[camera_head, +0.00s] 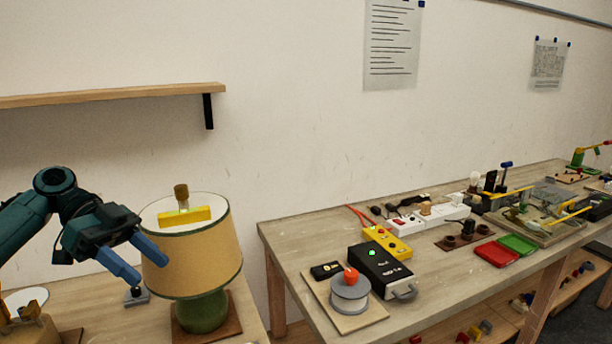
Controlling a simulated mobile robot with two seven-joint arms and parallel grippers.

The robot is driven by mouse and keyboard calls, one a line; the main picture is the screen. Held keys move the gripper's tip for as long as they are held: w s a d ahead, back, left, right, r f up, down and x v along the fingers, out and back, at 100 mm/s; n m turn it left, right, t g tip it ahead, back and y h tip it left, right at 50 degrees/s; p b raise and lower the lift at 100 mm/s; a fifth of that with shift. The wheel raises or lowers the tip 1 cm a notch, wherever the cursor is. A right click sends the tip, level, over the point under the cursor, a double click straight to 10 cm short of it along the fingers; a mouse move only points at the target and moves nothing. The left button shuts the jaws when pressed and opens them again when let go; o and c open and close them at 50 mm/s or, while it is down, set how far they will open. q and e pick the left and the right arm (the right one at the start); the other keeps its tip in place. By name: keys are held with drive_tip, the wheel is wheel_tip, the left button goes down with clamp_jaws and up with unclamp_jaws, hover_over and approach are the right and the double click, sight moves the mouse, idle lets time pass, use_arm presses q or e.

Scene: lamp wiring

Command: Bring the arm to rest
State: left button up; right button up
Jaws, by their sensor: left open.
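My left gripper (134,261) comes in from the left with its two blue fingers apart and nothing between them. It hangs in front of the left part of a lamp with a tan shade (196,256) and a green base (202,312). Whether the fingers touch the shade I cannot tell. A yellow bar (184,217) with a small green light lies at the top of the shade, with a brown cork-like piece (181,192) above it. My right gripper is not in view.
The lamp stands on a brown board on the left table (110,322). A second workbench (300,250) to the right holds a black box (381,268), a grey spool (349,292), red and green trays (497,254) and several tools. A wall shelf (110,95) juts out above the arm.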

use_arm(q)
drive_tip(key=s+d+f+n+t+y, duration=0.1)
drive_tip(key=d+f+n+t, duration=0.3)
drive_tip(key=f, duration=0.7)
drive_tip(key=s+d+f+n+g+y, duration=0.1)
drive_tip(key=d+f, duration=0.4)
drive_tip(key=f, duration=0.6)
drive_tip(key=s+d+f+n+t+y, duration=0.1)
drive_tip(key=d+f+n+t+y, duration=0.3)
drive_tip(key=f, duration=0.7)
drive_tip(key=s+d+f+n+t, duration=0.2)
drive_tip(key=s+d+f+n, duration=0.1)
drive_tip(key=s+f, duration=0.3)
drive_tip(key=s+a+n+t+y, duration=0.1)
drive_tip(key=s+n+t+y, duration=0.1)
drive_tip(key=s, duration=0.6)
drive_tip(key=shift+s+a+n+t+y, duration=0.2)
drive_tip(key=shift+a+n+t+y, duration=0.15)
drive_tip(key=shift+t, duration=0.35)
